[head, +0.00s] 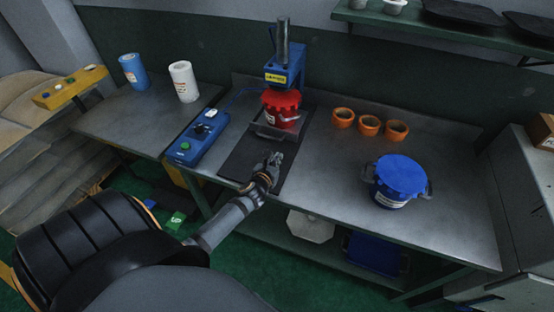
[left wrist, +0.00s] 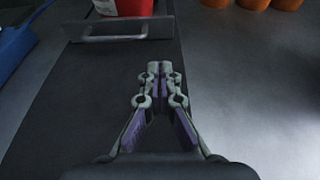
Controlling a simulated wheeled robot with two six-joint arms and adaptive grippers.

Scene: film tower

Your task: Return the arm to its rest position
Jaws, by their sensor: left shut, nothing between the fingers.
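My left gripper (head: 274,160) is shut and empty above the dark mat (head: 243,159) on the workbench. In the left wrist view its fingertips (left wrist: 160,70) meet with nothing between them. The gripper is in front of a metal tray with a handle (head: 270,133), apart from it. A red lidded pot (head: 281,107) sits behind that handle, under a blue press (head: 285,72). My right gripper does not show.
A blue control box (head: 199,137) lies left of the mat. Three orange rings (head: 369,125) and a blue-lidded pot (head: 397,180) stand to the right. A blue can (head: 133,70) and a white can (head: 184,81) stand on the left table.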

